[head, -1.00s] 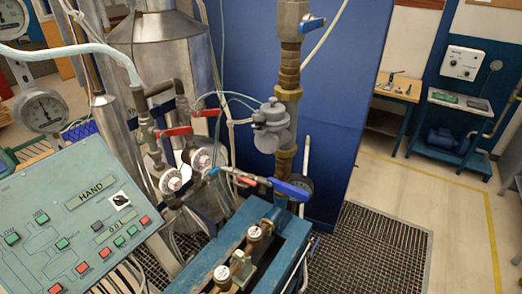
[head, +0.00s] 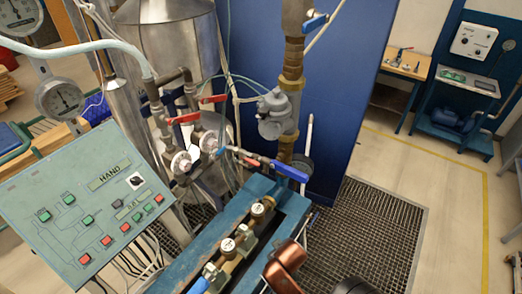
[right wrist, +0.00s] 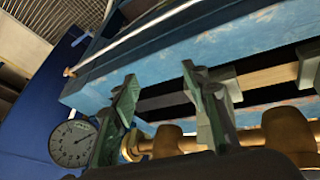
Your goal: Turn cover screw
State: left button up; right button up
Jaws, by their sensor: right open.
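Brass meters with white round dials (head: 228,244) sit in a row in the blue bench trough (head: 187,262). A grey meter body (head: 275,114) sits on the vertical brass pipe behind them. I cannot pick out the cover screw for certain in either view. My right gripper (right wrist: 158,82) is open and empty in the right wrist view. Its two fingers stand apart in front of the blue beam, with brass fittings (right wrist: 168,141) close below and behind them. In the head view, coppery and dark parts of my arm show at the bottom edge. My left gripper is not in view.
A green control panel (head: 60,212) stands at the left, beside steel tanks. Valves with red and blue handles (head: 290,172) project over the bench's far end. A pressure gauge (right wrist: 73,143) is left of the fingers. A floor grating (head: 375,235) lies to the right.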

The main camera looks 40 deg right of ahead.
aim_at(262, 114)
jog(key=w+d+r+m+t+h, duration=0.1)
jog(key=w+r+h, duration=0.1)
jog(key=w+r, duration=0.5)
jog(key=w+r+m+t+h, duration=0.15)
jog(key=w+r, duration=0.25)
jog(key=r, duration=0.7)
jog(key=w+d+r+m+t+h, duration=0.1)
jog(key=w+r+t+h, duration=0.15)
jog(key=w+r, duration=0.4)
jog(key=s+a+r+m+h, duration=0.1)
jog(key=s+r+m+h, duration=0.15)
jog(key=r, duration=0.75)
jog(key=s+a+r+m+g+h, duration=0.1)
jog(key=r+m+h, duration=0.15)
jog(key=r, duration=0.65)
jog(key=s+a+r+m+h, duration=0.15)
jog(key=r+m, duration=0.25)
jog(key=r, duration=0.6)
jog(key=shift+h, duration=0.25)
jog(key=p+x, duration=0.1)
jog(key=x, duration=0.4)
jog(key=p+x, duration=0.1)
jog(key=x, duration=0.1)
jog(key=shift+w+d+f+p, duration=0.15)
jog(key=shift+d+f+p, duration=0.05)
jog(key=shift+f+p, duration=0.1)
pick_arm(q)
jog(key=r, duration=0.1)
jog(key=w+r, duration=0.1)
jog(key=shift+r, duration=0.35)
